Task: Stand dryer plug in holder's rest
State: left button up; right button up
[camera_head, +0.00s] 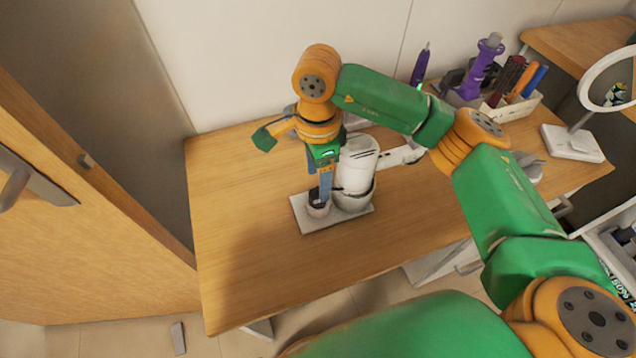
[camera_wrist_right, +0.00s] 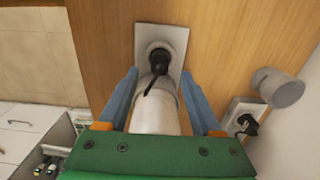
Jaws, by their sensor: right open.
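The white holder has a flat base plate (camera_head: 307,219) on the wooden table, and its plate shows in the wrist view (camera_wrist_right: 173,32). The white hair dryer (camera_head: 358,163) stands in the larger cup; its pale body (camera_wrist_right: 156,112) shows between my fingers in the wrist view. The black dryer plug (camera_head: 316,196) is at the small round rest (camera_head: 319,210), and in the wrist view the plug (camera_wrist_right: 158,60) looks seated in the ring, its cord trailing toward the dryer. My right gripper (camera_head: 325,185) points down over the rest, with open fingers (camera_wrist_right: 160,72) either side of the plug, apparently not touching it.
A white power strip (camera_wrist_right: 243,112) with a black plug lies beside the holder. A caddy (camera_head: 520,107) of brushes and a ring lamp (camera_head: 572,143) stand to the right. The table's left and front areas (camera_head: 245,235) are clear.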

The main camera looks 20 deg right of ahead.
aim_at(317, 188)
notch_tip(317, 188, up, 4)
jog(key=shift+a+r, duration=0.1)
dwell(0.7)
